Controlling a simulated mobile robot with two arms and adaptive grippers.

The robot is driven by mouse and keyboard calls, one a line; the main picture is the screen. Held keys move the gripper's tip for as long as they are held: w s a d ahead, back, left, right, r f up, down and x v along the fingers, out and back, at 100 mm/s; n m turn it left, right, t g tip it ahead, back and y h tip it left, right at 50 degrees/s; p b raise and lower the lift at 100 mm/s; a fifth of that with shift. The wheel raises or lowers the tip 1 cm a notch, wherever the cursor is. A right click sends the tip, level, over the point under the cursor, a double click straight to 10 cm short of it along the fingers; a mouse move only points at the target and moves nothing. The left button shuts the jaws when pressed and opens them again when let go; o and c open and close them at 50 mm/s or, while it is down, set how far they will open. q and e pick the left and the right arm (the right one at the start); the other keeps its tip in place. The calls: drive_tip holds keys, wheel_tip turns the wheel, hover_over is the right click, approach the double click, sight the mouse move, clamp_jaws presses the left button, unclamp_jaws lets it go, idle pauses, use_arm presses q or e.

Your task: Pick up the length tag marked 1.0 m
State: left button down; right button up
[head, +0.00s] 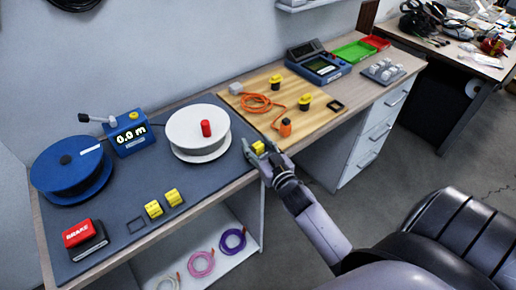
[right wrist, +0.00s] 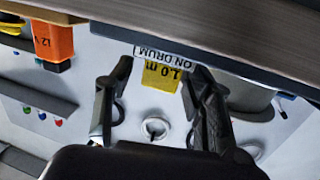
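The yellow tag marked 1.0 m (right wrist: 163,75) shows upside down in the right wrist view, below a white label reading ON DRUM (right wrist: 165,54). In the head view the yellow tag (head: 258,147) is at the bench's front edge, right of the white drum. My right gripper (head: 259,149) is at this tag. In the right wrist view its two fingers (right wrist: 162,80) stand on either side of the tag, with a gap at the left; contact at the right is unclear. The gripper looks open. My left gripper is not in view.
A white drum (head: 184,132), blue reel (head: 66,171), 0.0 m counter (head: 133,138) and red BRAKE block (head: 80,236) stand on the bench. Two other yellow tags (head: 153,209) (head: 173,197) lie beside an empty square outline (head: 136,225). A wooden board (head: 330,118) holds an orange cable (head: 259,103).

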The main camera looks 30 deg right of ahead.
drive_tip(key=c, duration=0.9)
drive_tip(key=shift+c, duration=0.2)
